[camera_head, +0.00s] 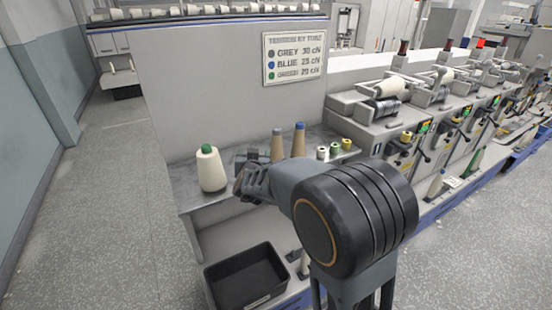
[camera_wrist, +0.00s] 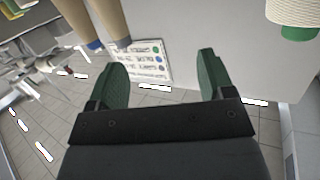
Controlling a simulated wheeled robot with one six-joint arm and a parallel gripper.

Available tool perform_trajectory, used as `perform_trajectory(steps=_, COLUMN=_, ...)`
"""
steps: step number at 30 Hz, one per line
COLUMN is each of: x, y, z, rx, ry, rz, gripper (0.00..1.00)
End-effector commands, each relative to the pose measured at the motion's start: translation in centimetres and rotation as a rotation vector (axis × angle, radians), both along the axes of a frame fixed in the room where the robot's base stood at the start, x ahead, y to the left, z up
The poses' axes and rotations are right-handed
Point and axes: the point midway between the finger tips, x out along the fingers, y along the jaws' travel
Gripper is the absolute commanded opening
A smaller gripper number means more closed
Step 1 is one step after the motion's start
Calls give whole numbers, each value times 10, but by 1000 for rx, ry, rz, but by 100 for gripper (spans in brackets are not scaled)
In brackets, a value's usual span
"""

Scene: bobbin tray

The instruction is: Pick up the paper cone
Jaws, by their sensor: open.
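Two bare tan paper cones stand upright on the grey worktop (camera_head: 185,187): one with a grey tip (camera_head: 277,146) and one with a blue tip (camera_head: 299,141). In the upside-down wrist view, the blue-tipped cone (camera_wrist: 77,18) and grey-tipped cone (camera_wrist: 110,18) show at upper left, cut by the top edge. A cream yarn-wound cone with a green tip (camera_head: 210,170) stands left of my gripper (camera_head: 247,168); it also shows in the wrist view (camera_wrist: 293,10). My gripper is open, its green fingers (camera_wrist: 164,70) apart with nothing between them, and sits between the wound cone and tan cones.
Several small spools (camera_head: 335,149) stand right of the tan cones. A black bin (camera_head: 246,281) sits below the worktop. A grey panel with a tension sign (camera_head: 294,54) rises behind. Winding machines (camera_head: 390,110) line the right. Floor at left is clear.

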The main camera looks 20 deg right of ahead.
Motion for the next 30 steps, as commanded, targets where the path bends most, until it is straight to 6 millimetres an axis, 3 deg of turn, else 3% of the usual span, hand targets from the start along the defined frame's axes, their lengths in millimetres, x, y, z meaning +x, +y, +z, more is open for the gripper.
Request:
perform_trajectory(steps=1, x=6, y=-7, z=-12, rx=-27, ry=-28, rz=-60, gripper=75)
perform_trajectory(steps=3, x=11, y=-17, z=-17, rx=-67, ry=-67, rz=-145, gripper=75)
perform_trajectory(steps=11, x=16, y=-42, z=-29, rx=-162, ry=-127, rz=-330, gripper=75)
perform_trajectory(steps=22, x=63, y=-82, z=-29, rx=-172, ry=-134, rz=-351, gripper=75)
perform_trajectory(steps=30, x=78, y=-94, z=-29, rx=-172, ry=-133, rz=-348, gripper=75)
